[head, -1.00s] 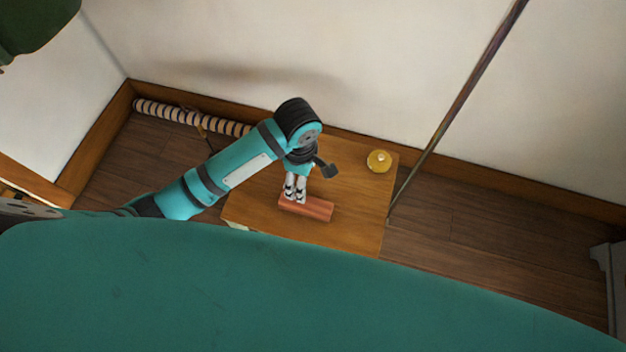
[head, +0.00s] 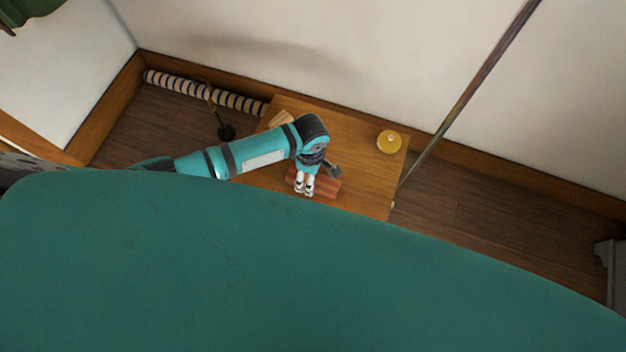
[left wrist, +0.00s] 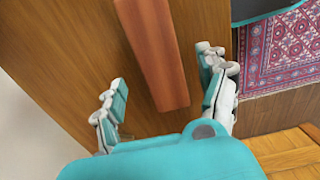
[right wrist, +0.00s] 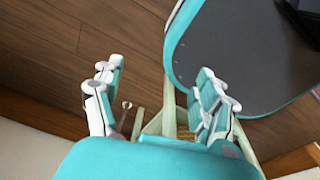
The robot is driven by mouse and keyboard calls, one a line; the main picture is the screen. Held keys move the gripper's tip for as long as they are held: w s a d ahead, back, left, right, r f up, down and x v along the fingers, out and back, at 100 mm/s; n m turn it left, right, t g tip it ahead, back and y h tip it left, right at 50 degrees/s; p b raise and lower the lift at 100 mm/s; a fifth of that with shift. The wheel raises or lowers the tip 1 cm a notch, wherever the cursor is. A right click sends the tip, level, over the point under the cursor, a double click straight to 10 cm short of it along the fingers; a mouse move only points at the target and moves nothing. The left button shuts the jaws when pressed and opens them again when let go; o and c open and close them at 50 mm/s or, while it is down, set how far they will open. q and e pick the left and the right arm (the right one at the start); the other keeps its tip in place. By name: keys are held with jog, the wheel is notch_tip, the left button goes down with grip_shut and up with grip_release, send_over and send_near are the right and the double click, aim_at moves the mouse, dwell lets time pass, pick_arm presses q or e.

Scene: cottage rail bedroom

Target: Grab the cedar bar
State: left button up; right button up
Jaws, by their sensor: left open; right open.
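The cedar bar (head: 327,188) is a reddish-brown block lying on a small wooden table (head: 362,178). In the left wrist view the bar (left wrist: 154,50) runs lengthwise between the open fingers. My left gripper (head: 304,190) is open, pointing down at the bar and hiding part of it. In the left wrist view my left gripper's fingers (left wrist: 165,100) stand apart on either side of the bar's near end, with no visible contact. My right gripper (right wrist: 160,95) is open and empty in the right wrist view, over dark floor, away from the bar.
A round yellow object (head: 389,142) sits at the table's far right corner. A striped roll (head: 200,90) lies along the wall. A slanting pole (head: 465,100) stands just right of the table. A patterned rug (left wrist: 280,50) shows in the left wrist view.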

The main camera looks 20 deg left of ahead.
pick_arm(q)
notch_tip(320, 180, down, 4)
jog(key=shift+a+r, duration=0.15)
jog(key=shift+s, duration=0.1)
jog(key=c, duration=1.3)
pick_arm(e)
jog(key=shift+s+d+f, duration=0.15)
jog(key=shift+s+d, duration=0.05)
jog(key=shift+s, duration=0.6)
